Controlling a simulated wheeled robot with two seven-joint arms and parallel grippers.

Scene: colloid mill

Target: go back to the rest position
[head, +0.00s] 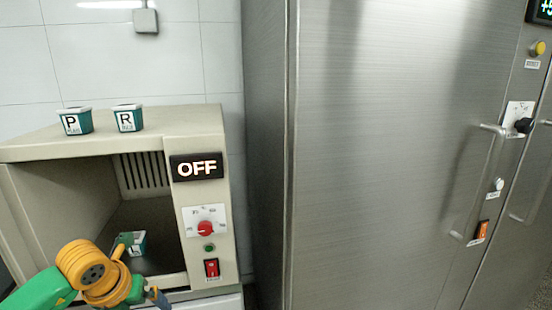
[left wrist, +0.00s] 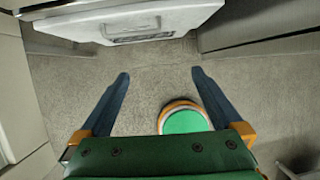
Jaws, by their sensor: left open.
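My left arm comes in at the lower left of the head view, in front of the beige open-fronted unit. My left gripper (head: 157,297) is low there, and only part of it shows, with a blue finger at the bottom edge. In the left wrist view the two blue fingers of this gripper (left wrist: 160,78) are spread wide with nothing between them, above a grey floor. My right gripper is in neither view.
The beige unit (head: 199,258) has an OFF display (head: 196,167), a red dial (head: 205,229) and a red switch (head: 211,268). A small tub (head: 139,242) sits inside it. Tubs marked P (head: 76,121) and R (head: 127,118) stand on top. A steel cabinet (head: 380,150) fills the right.

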